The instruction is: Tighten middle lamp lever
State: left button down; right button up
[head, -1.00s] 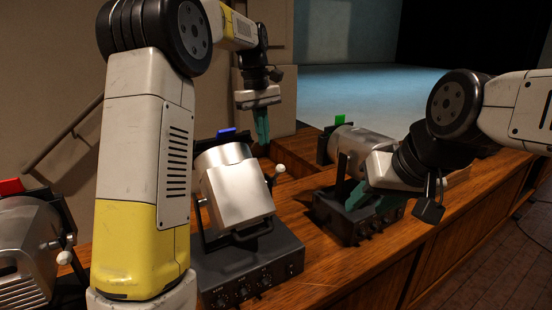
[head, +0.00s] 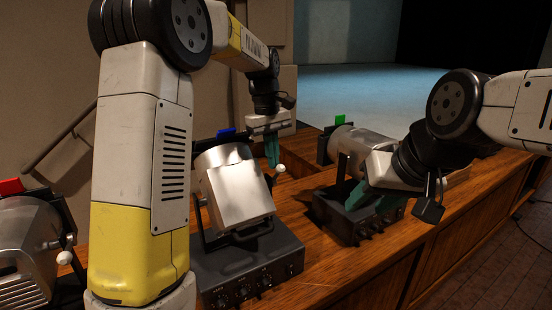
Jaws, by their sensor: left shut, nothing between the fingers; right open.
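The middle lamp (head: 232,192) is a silver can with a blue tab on top, tilted on a dark control box (head: 250,268). Its lever has a white knob (head: 280,169) on the lamp's right side. My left gripper (head: 273,160) points down with green fingers shut and empty, close above and behind the white knob; I cannot tell whether it touches. My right gripper (head: 372,198) is open in front of the right lamp (head: 362,146), which has a green tab. It covers part of that lamp and its box.
A third lamp (head: 28,250) with a red tab stands at the far left, its white knob on its right side. My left arm hides the space between it and the middle lamp. The wooden ledge (head: 345,275) is bare in front of the boxes.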

aim_at(278, 170)
pick_arm(q)
jog(key=shift+s+d+f+t+y, duration=0.2)
jog(key=shift+s+d+t+y, duration=0.2)
jog(key=shift+s+t, duration=0.2)
jog(key=shift+s+d+f+t+y, duration=0.15)
jog(key=shift+s+d+t+y, duration=0.25)
jog(key=shift+t, duration=0.3)
jog(key=shift+s+d+f+t+y, duration=0.4)
jog(key=shift+s+f+t, duration=0.2)
jog(key=shift+s+f, duration=0.15)
jog(key=shift+s+d+f+t+y, duration=0.3)
jog(key=shift+s+f+t+y, duration=0.1)
jog(key=shift+s+f+t, duration=0.25)
